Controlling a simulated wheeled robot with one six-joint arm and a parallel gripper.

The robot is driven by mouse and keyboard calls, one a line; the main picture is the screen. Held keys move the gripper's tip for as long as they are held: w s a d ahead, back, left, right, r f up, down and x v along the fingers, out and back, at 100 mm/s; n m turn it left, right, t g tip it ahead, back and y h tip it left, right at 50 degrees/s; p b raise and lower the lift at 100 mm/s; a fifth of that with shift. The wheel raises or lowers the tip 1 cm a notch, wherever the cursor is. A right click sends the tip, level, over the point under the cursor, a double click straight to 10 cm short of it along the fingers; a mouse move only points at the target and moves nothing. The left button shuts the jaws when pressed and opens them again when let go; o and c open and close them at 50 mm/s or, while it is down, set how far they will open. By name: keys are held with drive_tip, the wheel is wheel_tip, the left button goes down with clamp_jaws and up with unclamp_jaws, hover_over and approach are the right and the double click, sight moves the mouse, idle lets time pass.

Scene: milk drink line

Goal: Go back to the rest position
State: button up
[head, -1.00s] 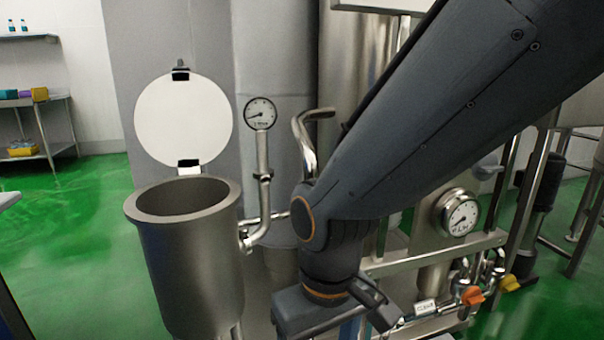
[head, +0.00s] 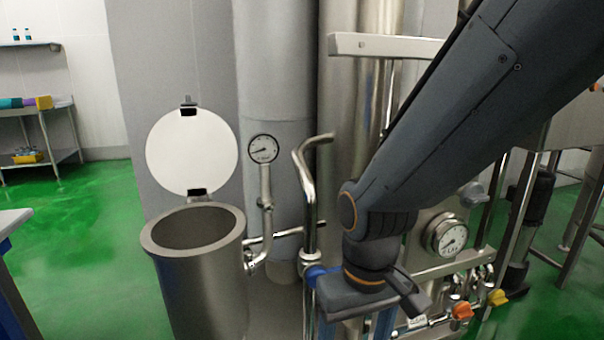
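My arm reaches in from the upper right, and my gripper (head: 357,328) points down at the bottom centre, right of the steel pot (head: 200,285). Two blue fingers show below its dark body, set apart. Their tips are cut off by the lower edge, and I see nothing held between them. The pot is open, with its round white lid (head: 192,152) raised behind it. The gripper is apart from the pot in the picture.
A bent steel pipe (head: 307,180) with a blue part stands just left of my gripper. A pressure gauge (head: 263,149) rises behind the pot. Green floor (head: 95,235) is clear at left.

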drive_tip(key=s+d+r+m+p, duration=0.1)
drive_tip(key=d+r+m+p, duration=0.2)
drive_tip(key=d+r+p, duration=0.8)
wheel_tip(320, 180, up, 2)
drive_tip(key=p, duration=0.3)
drive_tip(key=shift+s+r+m, duration=0.25)
drive_tip(key=shift+s+m, duration=0.05)
drive_tip(key=shift+s, duration=0.1)
